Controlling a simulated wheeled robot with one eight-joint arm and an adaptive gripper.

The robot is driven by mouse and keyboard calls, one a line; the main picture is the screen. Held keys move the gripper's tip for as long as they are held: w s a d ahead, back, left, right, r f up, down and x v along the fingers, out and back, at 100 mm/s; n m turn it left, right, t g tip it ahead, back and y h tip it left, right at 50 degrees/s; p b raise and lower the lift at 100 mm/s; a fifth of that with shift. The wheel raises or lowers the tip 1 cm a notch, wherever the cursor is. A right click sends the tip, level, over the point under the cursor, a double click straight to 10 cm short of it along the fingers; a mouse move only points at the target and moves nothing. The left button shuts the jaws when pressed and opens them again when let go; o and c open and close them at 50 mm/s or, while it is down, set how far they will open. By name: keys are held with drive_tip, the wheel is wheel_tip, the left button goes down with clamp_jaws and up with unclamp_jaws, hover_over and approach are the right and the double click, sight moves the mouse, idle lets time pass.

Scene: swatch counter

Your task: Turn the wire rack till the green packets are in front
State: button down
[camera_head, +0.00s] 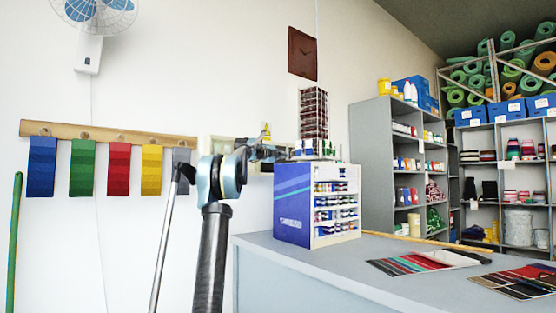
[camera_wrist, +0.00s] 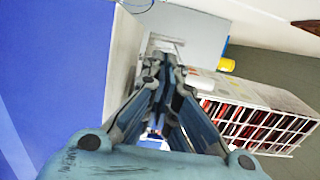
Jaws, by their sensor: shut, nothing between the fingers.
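The wire rack (camera_head: 314,113) stands on top of the blue-sided cabinet in the head view, with dark red packets on the side facing me. In the wrist view the rack (camera_wrist: 255,122) lies to the right of the fingers, tilted in the picture, with rows of red packets. I cannot make out green packets on it. My gripper (camera_wrist: 160,72) is shut and empty beside the rack. In the head view my gripper (camera_head: 266,152) is small and partly hidden by my arm, left of the rack; whether it touches the rack cannot be told.
The blue-sided cabinet (camera_head: 292,207) with small coloured items stands on the grey counter (camera_head: 300,262). Fabric swatch cards (camera_head: 420,262) lie at the right. Grey shelves (camera_head: 378,150) stand behind. Coloured swatches hang on a wall rail (camera_head: 75,131) at left.

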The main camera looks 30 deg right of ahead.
drive_tip(key=shift+w+d, duration=0.2)
drive_tip(key=shift+w, duration=0.3)
idle(0.4)
drive_tip(key=shift+s+a, duration=0.35)
drive_tip(key=shift+a, duration=0.05)
drive_tip(key=a, duration=1.2)
drive_tip(key=shift+s+a, duration=0.15)
